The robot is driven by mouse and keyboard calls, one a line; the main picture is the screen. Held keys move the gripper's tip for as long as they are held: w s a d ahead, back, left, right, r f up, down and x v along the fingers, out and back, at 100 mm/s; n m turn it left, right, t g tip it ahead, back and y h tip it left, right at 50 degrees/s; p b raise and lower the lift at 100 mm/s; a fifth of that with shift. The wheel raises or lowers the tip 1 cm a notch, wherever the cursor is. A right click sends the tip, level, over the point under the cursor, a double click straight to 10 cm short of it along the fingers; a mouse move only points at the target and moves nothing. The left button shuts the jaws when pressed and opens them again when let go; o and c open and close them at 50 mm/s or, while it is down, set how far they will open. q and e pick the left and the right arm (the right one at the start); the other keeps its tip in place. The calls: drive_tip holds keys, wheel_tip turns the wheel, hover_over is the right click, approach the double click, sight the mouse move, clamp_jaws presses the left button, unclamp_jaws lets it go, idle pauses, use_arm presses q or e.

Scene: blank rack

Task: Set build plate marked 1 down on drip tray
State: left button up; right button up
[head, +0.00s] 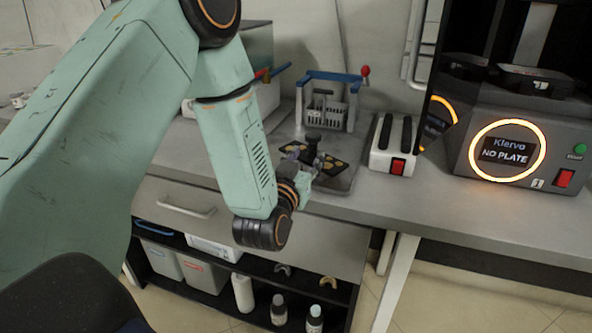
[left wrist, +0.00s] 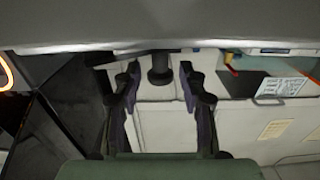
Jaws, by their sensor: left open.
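The build plate (head: 332,165), dark with several small yellowish pieces, lies on the grey drip tray (head: 345,184) on the bench. I cannot read a number on it. A black knob (head: 313,137) stands up from the plate. It also shows in the left wrist view (left wrist: 160,72), between the two fingers with gaps on both sides. My left gripper (head: 308,158) is low over the tray, open and holding nothing; in the left wrist view its fingers (left wrist: 158,85) are spread. The gripper partly hides the plate in the head view. My right gripper is not in view.
A blue-framed rack (head: 329,88) with a red knob stands behind the tray. A white box with dark slots and a red switch (head: 393,145) is close on the right. Farther right, a printer (head: 507,150) reads "NO PLATE". Bench front is clear to the right.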

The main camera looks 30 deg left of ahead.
use_arm(q)
drive_tip(key=v, duration=0.8)
drive_tip(key=s+d+f+m+g+h, duration=0.15)
drive_tip(key=s+f+g, duration=0.3)
drive_tip(key=f, duration=0.55)
drive_tip(key=s+d+f+g+h, duration=0.2)
drive_tip(key=s+d+f+g, duration=0.15)
drive_tip(key=s+f, duration=0.45)
drive_tip(key=s+d+f+g, duration=0.1)
drive_tip(key=s+f+g, duration=0.3)
drive_tip(key=s, duration=0.4)
drive_tip(key=s+d+f+g, duration=0.1)
drive_tip(key=s+f+g, duration=0.4)
drive_tip(key=s+f, duration=0.2)
drive_tip(key=shift+s+d+f+m+h+p, duration=0.15)
drive_tip(key=shift+s+d+m+h+p, duration=0.25)
drive_tip(key=shift+s, duration=0.75)
drive_tip(key=shift+w+a, duration=0.1)
